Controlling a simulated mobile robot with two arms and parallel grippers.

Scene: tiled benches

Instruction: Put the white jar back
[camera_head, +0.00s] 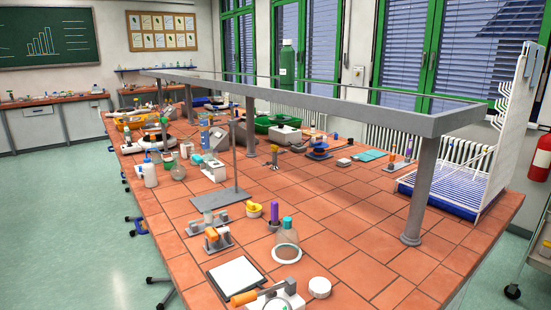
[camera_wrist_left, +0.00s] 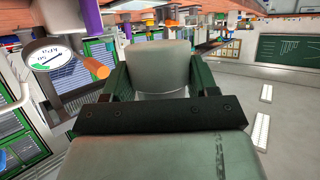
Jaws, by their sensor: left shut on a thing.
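The white jar (camera_wrist_left: 162,68) is a plain, pale cylinder in the left wrist view. My left gripper (camera_wrist_left: 160,80) is shut on it, with one dark green finger on each side. The wrist picture is upside down, with the bench at its top. The jar's far end and any label are hidden from me. Neither gripper shows in the head view.
A small white round pot (camera_head: 319,287) stands at the bench's near edge, right of a device with an orange handle (camera_head: 243,298). A white pad (camera_head: 236,274), a glass bottle (camera_head: 287,238) and a purple-capped tube (camera_head: 274,211) are close by. Bare tiles (camera_head: 365,270) lie to the right.

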